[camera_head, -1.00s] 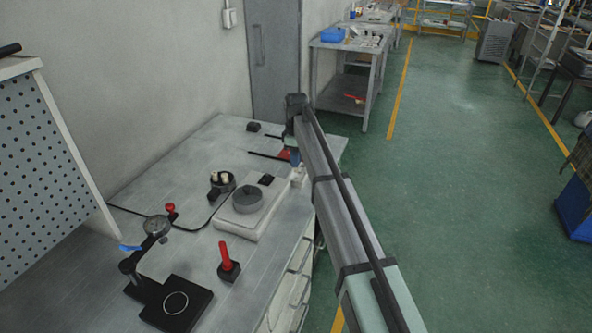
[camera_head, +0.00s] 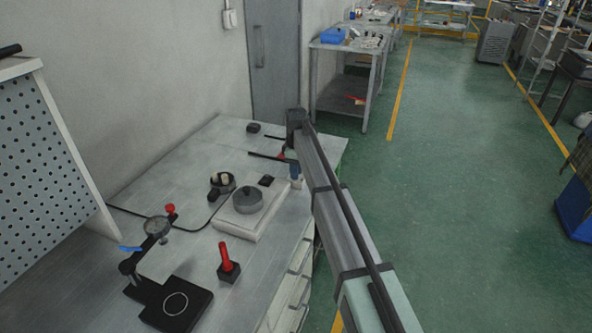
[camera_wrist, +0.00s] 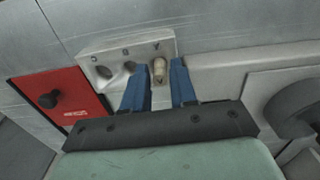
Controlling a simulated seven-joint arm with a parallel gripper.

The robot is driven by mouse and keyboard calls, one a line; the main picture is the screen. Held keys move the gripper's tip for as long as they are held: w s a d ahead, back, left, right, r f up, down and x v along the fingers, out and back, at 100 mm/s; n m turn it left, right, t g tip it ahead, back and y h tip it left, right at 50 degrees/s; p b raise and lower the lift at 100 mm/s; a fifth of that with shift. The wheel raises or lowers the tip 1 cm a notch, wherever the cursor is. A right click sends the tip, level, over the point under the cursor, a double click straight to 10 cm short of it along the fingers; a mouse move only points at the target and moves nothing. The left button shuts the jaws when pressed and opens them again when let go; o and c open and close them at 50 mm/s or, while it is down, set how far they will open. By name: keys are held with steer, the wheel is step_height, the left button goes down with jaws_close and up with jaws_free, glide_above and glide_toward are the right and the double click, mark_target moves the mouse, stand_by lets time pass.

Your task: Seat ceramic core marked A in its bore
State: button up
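In the wrist view a cream ceramic core (camera_wrist: 159,72) stands at the right end of a pale block (camera_wrist: 91,48). Two dark, empty bores show to its left. In the head view my gripper (camera_head: 295,173) is low at the bench's right edge, and the arm hides most of the block.
A red plate (camera_wrist: 62,101) with a black knob lies left of the block. A white base (camera_head: 238,227) carries a grey round die (camera_head: 248,201). A red-handled tool (camera_head: 226,255) and a dial gauge stand (camera_head: 156,227) are nearer.

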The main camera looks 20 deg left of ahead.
steer(key=shift+o, duration=1.2)
steer(key=shift+r, duration=0.1)
step_height(320, 180, up, 12)
